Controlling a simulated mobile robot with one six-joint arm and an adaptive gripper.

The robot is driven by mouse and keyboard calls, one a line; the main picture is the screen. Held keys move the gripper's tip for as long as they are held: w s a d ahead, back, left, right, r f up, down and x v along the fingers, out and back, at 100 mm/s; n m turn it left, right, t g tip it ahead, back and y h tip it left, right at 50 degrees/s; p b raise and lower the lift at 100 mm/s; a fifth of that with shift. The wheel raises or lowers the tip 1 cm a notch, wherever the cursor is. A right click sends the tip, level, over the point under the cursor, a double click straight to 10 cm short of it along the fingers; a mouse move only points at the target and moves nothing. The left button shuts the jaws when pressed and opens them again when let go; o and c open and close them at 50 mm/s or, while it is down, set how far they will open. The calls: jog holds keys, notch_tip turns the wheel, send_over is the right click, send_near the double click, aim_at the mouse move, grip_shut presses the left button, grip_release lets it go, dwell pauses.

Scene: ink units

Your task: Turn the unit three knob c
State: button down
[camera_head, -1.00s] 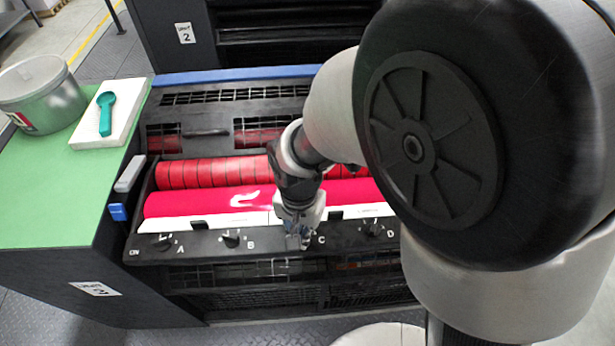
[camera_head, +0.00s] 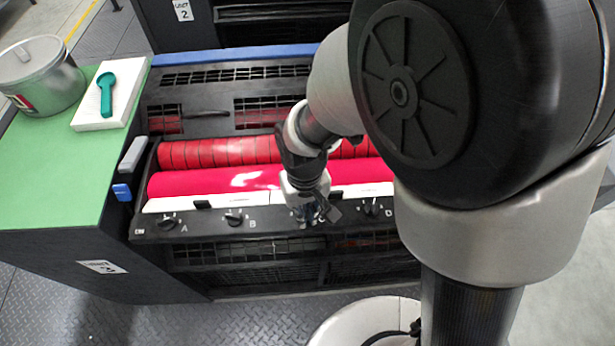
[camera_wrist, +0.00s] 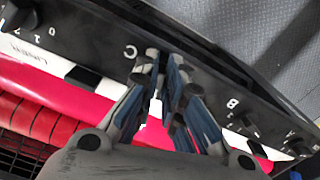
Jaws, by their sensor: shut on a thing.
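The unit with a label ending in 3 (camera_head: 102,267) has a black front panel (camera_head: 268,222) with a row of knobs. My gripper (camera_head: 310,215) is at this panel between knob B (camera_head: 234,218) and knob D (camera_head: 372,207), at the place of knob C. In the wrist view the gripper's fingers (camera_wrist: 168,62) are close together beside the printed letter C (camera_wrist: 131,51), shut on knob C. The fingers hide the knob almost wholly, so I cannot tell where its pointer stands.
Knob A (camera_head: 167,220) sits at the panel's left end. Behind the panel lie a magenta roller (camera_head: 215,182) and a red roller (camera_head: 215,152). The green side top (camera_head: 60,185) holds a metal can (camera_head: 42,78) and a white block (camera_head: 108,118) with a teal tool.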

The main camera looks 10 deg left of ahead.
aim_at(307, 215)
jog(key=shift+n, duration=0.8)
jog(key=shift+d, duration=0.1)
jog(key=c, duration=1.7)
grip_release()
notch_tip(307, 215, up, 12)
jog(key=shift+r, duration=0.1)
